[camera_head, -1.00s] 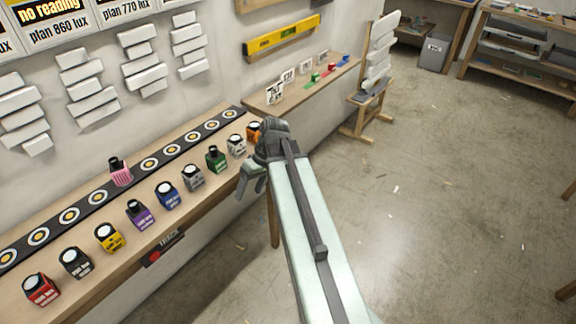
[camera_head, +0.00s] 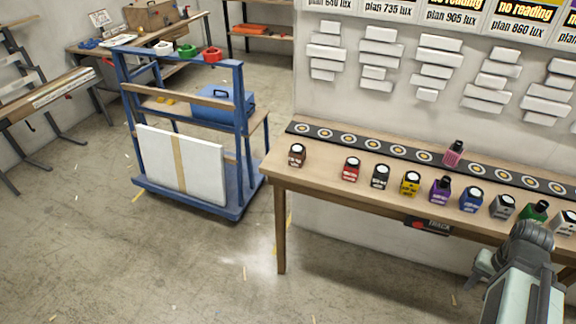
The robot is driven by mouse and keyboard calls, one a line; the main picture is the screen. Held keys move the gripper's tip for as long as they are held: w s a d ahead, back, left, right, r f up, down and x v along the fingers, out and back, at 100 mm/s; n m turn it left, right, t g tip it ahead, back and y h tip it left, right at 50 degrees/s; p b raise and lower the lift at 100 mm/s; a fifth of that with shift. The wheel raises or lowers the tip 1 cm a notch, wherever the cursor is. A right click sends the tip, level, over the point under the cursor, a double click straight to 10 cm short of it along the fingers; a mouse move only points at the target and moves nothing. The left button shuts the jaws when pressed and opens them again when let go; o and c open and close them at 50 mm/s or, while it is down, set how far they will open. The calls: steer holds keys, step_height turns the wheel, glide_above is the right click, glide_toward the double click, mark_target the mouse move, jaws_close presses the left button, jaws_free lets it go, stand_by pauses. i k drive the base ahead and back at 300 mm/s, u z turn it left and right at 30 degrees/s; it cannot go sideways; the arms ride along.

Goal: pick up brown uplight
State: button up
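The brown uplight (camera_head: 297,155) is a small dark brown block with a round white top. It stands upright at the left end of the wooden table, in front of the black track, apart from the other uplights. My gripper (camera_head: 484,270) is at the lower right, in front of the table's edge and far to the right of the brown uplight. Its fingers are small and partly hidden by my arm, so whether it is open or shut is unclear.
A row of coloured uplights runs right from the red one (camera_head: 351,168). A pink uplight (camera_head: 453,153) stands on the track (camera_head: 375,147). A blue cart (camera_head: 233,200) with a white panel stands left of the table (camera_head: 330,187). The floor before the table is clear.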

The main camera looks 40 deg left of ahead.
mark_target(297, 154)
steer(key=u, duration=3.65)
steer(key=k, duration=1.1)
steer(key=z, duration=1.6)
steer(key=i, duration=1)
